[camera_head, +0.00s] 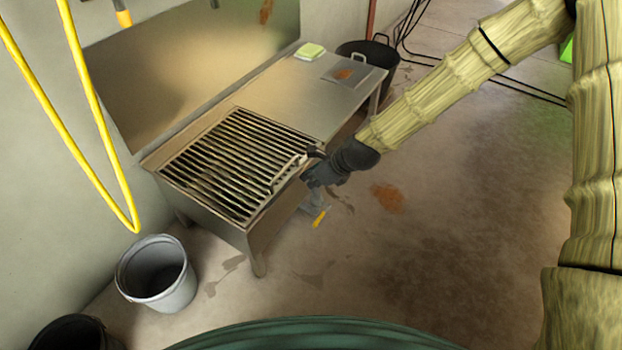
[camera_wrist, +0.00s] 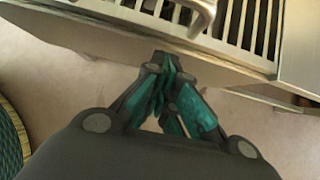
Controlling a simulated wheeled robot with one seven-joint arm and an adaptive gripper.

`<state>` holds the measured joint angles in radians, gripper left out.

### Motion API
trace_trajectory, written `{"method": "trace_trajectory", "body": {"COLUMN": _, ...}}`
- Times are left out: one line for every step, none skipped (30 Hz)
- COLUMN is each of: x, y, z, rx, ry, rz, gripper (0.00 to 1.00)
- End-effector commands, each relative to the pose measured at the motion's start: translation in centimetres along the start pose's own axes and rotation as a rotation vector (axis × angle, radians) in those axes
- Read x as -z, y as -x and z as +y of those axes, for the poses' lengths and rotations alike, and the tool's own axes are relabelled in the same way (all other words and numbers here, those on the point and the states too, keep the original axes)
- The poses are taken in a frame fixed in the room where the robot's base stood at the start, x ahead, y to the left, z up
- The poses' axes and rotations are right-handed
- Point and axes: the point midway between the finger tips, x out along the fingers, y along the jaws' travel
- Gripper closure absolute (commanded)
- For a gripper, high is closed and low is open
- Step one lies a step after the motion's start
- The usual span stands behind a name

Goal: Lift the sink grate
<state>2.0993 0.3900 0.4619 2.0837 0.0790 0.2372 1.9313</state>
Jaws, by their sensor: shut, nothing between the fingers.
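The sink grate (camera_head: 232,158) is a slatted metal rack lying flat over the basin of the metal sink (camera_head: 254,242). A pale handle (camera_head: 288,174) stands on the grate's right edge. In the wrist view, the handle (camera_wrist: 198,17) curves out over the near edge of the slats (camera_wrist: 245,25). My gripper (camera_head: 310,172) is beside the sink's front right edge, close to the handle. In the wrist view its fingertips (camera_wrist: 164,60) are together and empty, short of the handle. I cannot tell its exact height relative to the grate.
A green sponge (camera_head: 311,51) lies on the sink's drainboard (camera_head: 290,100). A grey bucket (camera_head: 157,274) stands on the floor at left. A black tub (camera_head: 368,58) stands behind the sink. A yellow hose (camera_head: 88,130) hangs on the left. The floor at right is mostly open.

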Motion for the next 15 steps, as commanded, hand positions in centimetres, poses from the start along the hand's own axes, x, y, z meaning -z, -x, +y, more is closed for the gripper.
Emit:
{"method": "trace_trajectory", "body": {"x": -0.5, "y": 0.1, "z": -0.1, "rx": 0.002, "ry": 0.004, "rz": -0.002, "gripper": 1.0}}
{"method": "trace_trajectory", "body": {"x": -0.7, "y": 0.2, "z": -0.1, "rx": 0.002, "ry": 0.003, "rz": -0.002, "gripper": 1.0}}
{"method": "trace_trajectory", "body": {"x": -1.0, "y": 0.3, "z": -0.1, "rx": 0.001, "ry": 0.002, "rz": -0.002, "gripper": 1.0}}
{"method": "trace_trajectory", "body": {"x": -1.2, "y": 0.4, "z": -0.1, "rx": 0.001, "ry": 0.003, "rz": -0.001, "gripper": 1.0}}
{"method": "trace_trajectory", "body": {"x": -1.4, "y": 0.5, "z": -0.1, "rx": 0.001, "ry": 0.003, "rz": -0.001, "gripper": 1.0}}
{"method": "trace_trajectory", "body": {"x": -1.7, "y": 0.6, "z": 0.0, "rx": 0.001, "ry": 0.004, "rz": -0.001, "gripper": 1.0}}
{"method": "trace_trajectory", "body": {"x": -1.9, "y": 0.7, "z": 0.0, "rx": 0.001, "ry": 0.003, "rz": 0.0, "gripper": 1.0}}
{"method": "trace_trajectory", "body": {"x": -2.1, "y": 0.7, "z": 0.0, "rx": 0.002, "ry": 0.003, "rz": 0.0, "gripper": 1.0}}
{"method": "trace_trajectory", "body": {"x": -2.4, "y": 0.8, "z": -0.1, "rx": 0.002, "ry": 0.004, "rz": -0.001, "gripper": 1.0}}
{"method": "trace_trajectory", "body": {"x": -2.6, "y": 0.9, "z": -0.1, "rx": 0.002, "ry": 0.004, "rz": -0.001, "gripper": 1.0}}
{"method": "trace_trajectory", "body": {"x": -2.8, "y": 1.0, "z": -0.1, "rx": 0.001, "ry": 0.003, "rz": -0.001, "gripper": 1.0}}
{"method": "trace_trajectory", "body": {"x": -3.0, "y": 1.1, "z": 0.0, "rx": 0.0, "ry": 0.002, "rz": 0.0, "gripper": 1.0}}
{"method": "trace_trajectory", "body": {"x": -3.2, "y": 1.1, "z": 0.0, "rx": 0.0, "ry": 0.003, "rz": 0.0, "gripper": 1.0}}
{"method": "trace_trajectory", "body": {"x": -3.3, "y": 1.2, "z": 0.0, "rx": 0.0, "ry": 0.003, "rz": 0.0, "gripper": 1.0}}
{"method": "trace_trajectory", "body": {"x": -3.5, "y": 1.3, "z": 0.0, "rx": 0.001, "ry": 0.003, "rz": 0.0, "gripper": 1.0}}
